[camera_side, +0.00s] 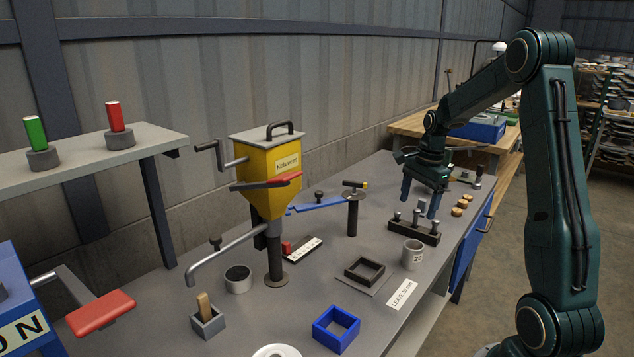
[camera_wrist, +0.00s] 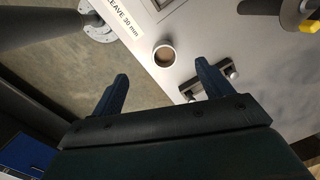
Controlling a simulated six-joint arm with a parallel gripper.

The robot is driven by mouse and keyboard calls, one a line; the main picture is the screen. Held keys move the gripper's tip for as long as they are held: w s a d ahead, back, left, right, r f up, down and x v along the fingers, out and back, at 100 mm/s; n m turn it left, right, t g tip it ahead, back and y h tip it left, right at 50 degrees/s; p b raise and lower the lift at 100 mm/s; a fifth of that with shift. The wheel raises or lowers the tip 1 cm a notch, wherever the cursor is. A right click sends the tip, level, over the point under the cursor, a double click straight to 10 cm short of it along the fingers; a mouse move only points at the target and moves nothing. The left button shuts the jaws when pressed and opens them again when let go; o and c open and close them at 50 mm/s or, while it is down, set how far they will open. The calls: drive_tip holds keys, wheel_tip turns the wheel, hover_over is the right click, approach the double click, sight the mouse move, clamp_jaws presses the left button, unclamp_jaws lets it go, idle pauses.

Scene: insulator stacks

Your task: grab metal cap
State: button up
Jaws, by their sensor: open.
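My gripper (camera_side: 419,209) is open and points down above the bench at the right, with nothing seen between its fingers. It also shows in the wrist view (camera_wrist: 160,84), fingers apart. One metal piece (camera_side: 417,216) shows near the fingertips in the side view; I cannot tell which piece is the metal cap. In the wrist view, the rack (camera_wrist: 217,84) lies beside and partly behind the right finger.
A grey cup (camera_side: 412,254) stands in front of the rack. Several small brown discs (camera_side: 457,211) lie to its right.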

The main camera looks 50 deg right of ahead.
sight(412, 254)
drive_tip(key=shift+s+d+f+m, duration=0.1)
drive_tip(key=shift+d+f+m, duration=0.35)
drive_tip(key=shift+f, duration=1.55)
drive_tip(key=shift+s+d+f+m, duration=0.1)
drive_tip(key=shift+d+f+m, duration=0.35)
drive_tip(key=shift+f, duration=1.5)
drive_tip(key=shift+s+d+f+m, duration=0.1)
drive_tip(key=shift+d+f+m, duration=0.35)
drive_tip(key=shift+f, duration=1.55)
drive_tip(key=shift+d+f, duration=0.1)
drive_tip(key=shift+w+a+f, duration=0.15)
drive_tip(key=shift+w+f, duration=0.05)
drive_tip(key=shift+f, duration=1.05)
drive_tip(key=shift+w+a+f, duration=0.1)
drive_tip(key=shift+w+f, duration=0.1)
drive_tip(key=shift+f, duration=1)
drive_tip(key=c, duration=1.3)
drive_tip(key=shift+r, duration=0.15)
